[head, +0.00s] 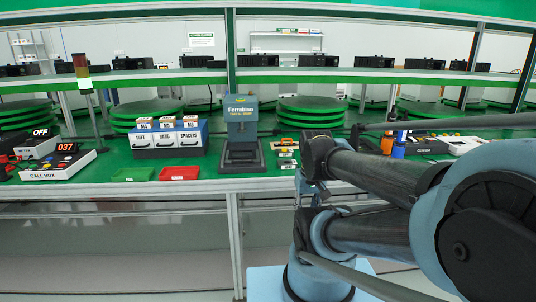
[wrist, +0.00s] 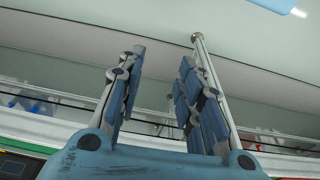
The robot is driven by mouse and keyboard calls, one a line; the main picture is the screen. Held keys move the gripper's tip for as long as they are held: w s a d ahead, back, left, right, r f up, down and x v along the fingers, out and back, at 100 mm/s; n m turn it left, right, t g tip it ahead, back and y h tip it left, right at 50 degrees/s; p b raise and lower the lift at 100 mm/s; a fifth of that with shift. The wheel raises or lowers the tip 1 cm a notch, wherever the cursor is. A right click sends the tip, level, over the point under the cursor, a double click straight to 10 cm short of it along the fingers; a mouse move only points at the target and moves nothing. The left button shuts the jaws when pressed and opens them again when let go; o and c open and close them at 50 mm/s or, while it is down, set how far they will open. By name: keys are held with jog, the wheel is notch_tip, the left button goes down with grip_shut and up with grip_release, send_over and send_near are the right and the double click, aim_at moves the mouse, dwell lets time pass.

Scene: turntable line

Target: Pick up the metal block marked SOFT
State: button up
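Small light blocks (head: 287,160) with dark markings lie on the green bench right of the Ferrobise press (head: 241,135); their lettering is too small to read, so I cannot tell which is marked SOFT. No block shows between or near the fingers. The gripper cannot be made out in the head view, where my arm covers the right side.
A red tray (head: 179,173) and a green tray (head: 133,174) lie at the bench's front edge. A call box (head: 58,163) stands at left with a signal tower (head: 83,80) behind it. Orange and blue bottles (head: 399,143) stand at right. Shelves run behind.

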jog(key=shift+w, duration=0.2)
jog(key=shift+o, duration=0.6)
jog(key=o, duration=0.4)
jog(key=shift+s+r, duration=0.2)
jog(key=shift+s, duration=0.05)
jog(key=o, duration=0.9)
jog(key=shift+w+r, duration=0.3)
jog(key=shift+r, duration=0.3)
jog(key=shift+w+r, duration=0.3)
jog(key=shift+r, duration=0.25)
notch_tip(320, 180, up, 17)
send_over(285, 149)
jog(key=s, duration=0.2)
jog(key=f, duration=0.5)
jog(key=w+f, duration=0.1)
jog(key=f, duration=0.5)
jog(key=w+f, duration=0.1)
jog(key=f, duration=0.4)
jog(key=shift+w+f, duration=0.15)
jog(key=shift+w, duration=0.1)
